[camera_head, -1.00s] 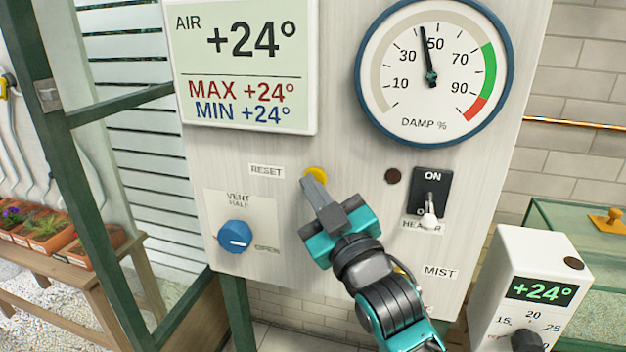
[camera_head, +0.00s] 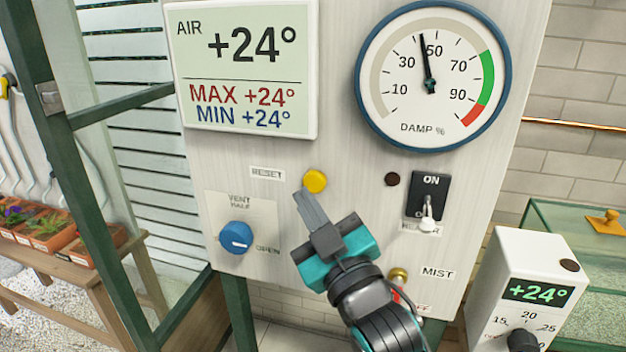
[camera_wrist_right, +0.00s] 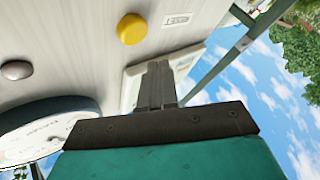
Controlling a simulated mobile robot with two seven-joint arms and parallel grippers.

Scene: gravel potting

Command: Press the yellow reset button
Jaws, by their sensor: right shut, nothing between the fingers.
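The yellow reset button (camera_head: 315,181) is a round knob on the pale panel, just right of the RESET label (camera_head: 267,174). It also shows in the right wrist view (camera_wrist_right: 131,29), above the fingers and a little to their left. My right gripper (camera_head: 304,194) is shut and empty, with its fingertips just below and left of the button in the head view. In the wrist view a gap shows between the fingertips (camera_wrist_right: 158,66) and the button. The whole face of the button is uncovered. My left gripper is not in view.
The panel also carries a blue vent knob (camera_head: 236,237), a black heater switch (camera_head: 428,196), a dark round spot (camera_head: 392,179), a brass mist knob (camera_head: 398,274), a damp dial (camera_head: 432,120) and an air display (camera_head: 248,65). A white thermostat box (camera_head: 500,255) stands at right.

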